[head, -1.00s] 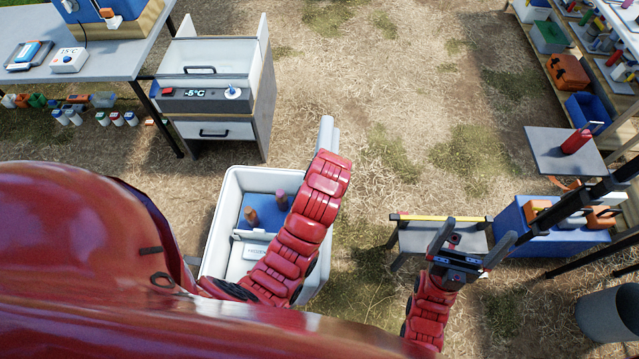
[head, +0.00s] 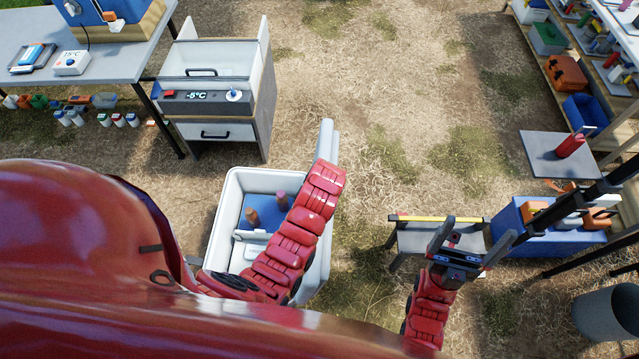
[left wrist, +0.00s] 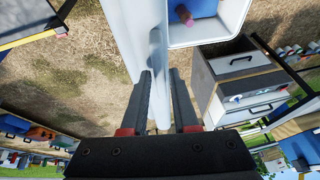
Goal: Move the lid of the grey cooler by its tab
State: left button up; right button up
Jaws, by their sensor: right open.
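The grey cooler (head: 226,208) stands open below the middle of the head view, holding a blue block and two capped bottles. Its pale lid (head: 325,142) stands raised along the cooler's right side, partly behind my left arm. In the left wrist view the lid (left wrist: 112,22) runs beside the cooler's rim (left wrist: 205,42). My left gripper (left wrist: 161,75) has its two fingers closely on either side of a pale upright piece of the lid, apparently its tab. That gripper is hidden in the head view. My right gripper (head: 470,242) is open and empty, far right of the cooler.
A freezer cabinet (head: 222,130) reading -5°C stands behind the cooler. A low bench (head: 420,240) with a yellow bar and a blue crate (head: 535,245) are near my right gripper. Dry grass between cooler and bench is clear.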

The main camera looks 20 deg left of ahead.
pick_arm(q)
grip_shut()
dwell(1.1)
